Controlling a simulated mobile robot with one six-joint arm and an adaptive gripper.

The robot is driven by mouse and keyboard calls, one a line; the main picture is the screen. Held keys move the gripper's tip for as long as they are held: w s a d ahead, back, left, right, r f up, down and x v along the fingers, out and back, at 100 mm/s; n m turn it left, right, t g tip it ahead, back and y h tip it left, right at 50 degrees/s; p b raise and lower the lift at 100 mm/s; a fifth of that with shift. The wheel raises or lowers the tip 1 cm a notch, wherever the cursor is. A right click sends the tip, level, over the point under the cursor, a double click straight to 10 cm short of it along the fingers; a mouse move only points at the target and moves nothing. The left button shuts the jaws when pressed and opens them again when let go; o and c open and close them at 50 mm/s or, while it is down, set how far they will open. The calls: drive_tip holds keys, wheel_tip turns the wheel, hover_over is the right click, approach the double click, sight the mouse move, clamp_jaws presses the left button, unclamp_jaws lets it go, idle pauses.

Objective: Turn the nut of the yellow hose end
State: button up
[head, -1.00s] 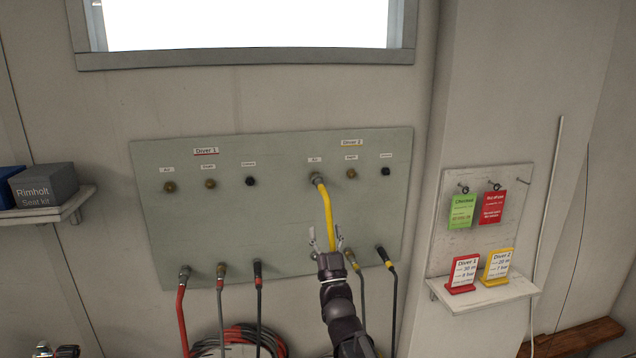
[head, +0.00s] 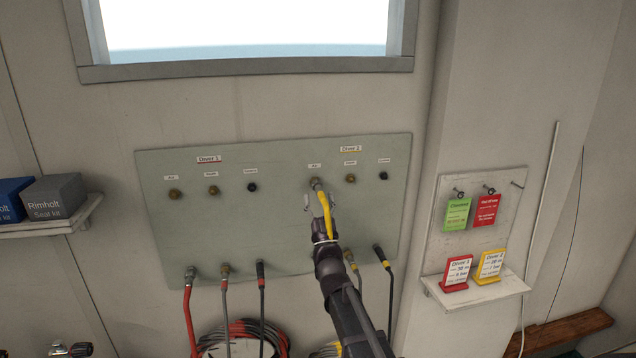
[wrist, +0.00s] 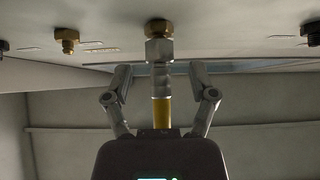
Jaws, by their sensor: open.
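The yellow hose (head: 326,212) hangs from the Diver 2 air port at the panel's upper right, and its upper end meets the port. In the wrist view its silver nut (wrist: 159,50) sits directly below the brass fitting (wrist: 158,28) of the port; I cannot tell whether the threads are engaged. The yellow hose stub shows below the nut. My gripper (head: 320,205) is just below the nut. In the wrist view its two fingers (wrist: 160,85) stand open on both sides of the hose end, apart from it, with their tips a little below the nut.
The grey-green panel (head: 270,225) has other bare ports at left and right of this one. Red, grey and black hose ends (head: 190,272) stand along its bottom edge. A tag board (head: 483,200) and a small shelf (head: 475,295) are at right.

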drive_tip(key=shift+p+x, duration=0.75)
drive_tip(key=shift+x, duration=0.65)
clamp_jaws()
